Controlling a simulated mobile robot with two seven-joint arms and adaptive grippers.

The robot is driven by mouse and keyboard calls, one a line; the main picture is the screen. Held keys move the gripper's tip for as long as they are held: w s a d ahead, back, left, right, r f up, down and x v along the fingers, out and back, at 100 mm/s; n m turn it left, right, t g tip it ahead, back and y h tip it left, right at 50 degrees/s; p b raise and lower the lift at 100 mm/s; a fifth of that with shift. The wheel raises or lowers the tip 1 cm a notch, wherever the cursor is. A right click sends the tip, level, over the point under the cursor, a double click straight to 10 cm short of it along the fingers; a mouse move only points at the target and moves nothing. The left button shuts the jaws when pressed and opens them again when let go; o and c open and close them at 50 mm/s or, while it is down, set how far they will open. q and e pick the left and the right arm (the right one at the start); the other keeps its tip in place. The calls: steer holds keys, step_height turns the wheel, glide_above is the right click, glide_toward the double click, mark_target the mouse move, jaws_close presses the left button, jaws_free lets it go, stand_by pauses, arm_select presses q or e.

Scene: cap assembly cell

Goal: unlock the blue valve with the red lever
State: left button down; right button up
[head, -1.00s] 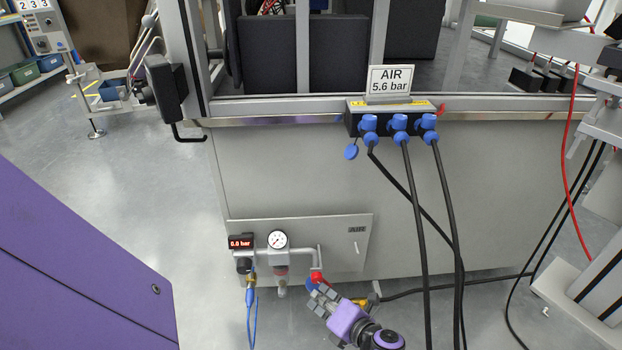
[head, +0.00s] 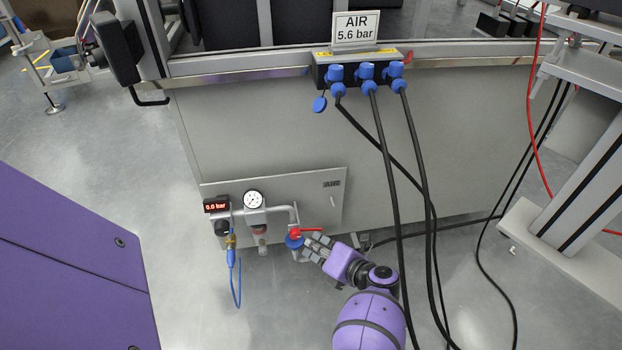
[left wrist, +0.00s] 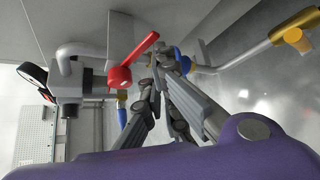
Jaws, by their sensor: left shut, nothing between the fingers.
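The blue valve (head: 293,242) sits at the lower end of the grey pipe on the cabinet's low panel. Its red lever (head: 310,229) points right in the head view. In the left wrist view the red lever (left wrist: 138,60) slants up to the right from its round red hub. My left gripper (head: 312,246) is shut and empty, just right of the valve and below the lever. In the left wrist view its fingertips (left wrist: 158,72) are close to the lever; I cannot tell whether they touch. My right gripper is not in view.
A pressure gauge (head: 254,200), a red-digit display (head: 216,205) and a blue hose (head: 238,285) are left of the valve. Black hoses (head: 393,200) hang from the air manifold (head: 362,72), close to my arm. A purple panel (head: 70,270) stands at left.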

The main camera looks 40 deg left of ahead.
arm_select(q)
steer(key=shift+w+d+r, duration=0.1)
steer(key=shift+r, duration=0.15)
stand_by(0.3)
steer(key=shift+r, duration=0.1)
stand_by(0.3)
steer(key=s+p+v, duration=0.1)
steer(key=v, duration=1)
steer(key=shift+r, duration=0.45)
steer(key=shift+d, duration=0.1)
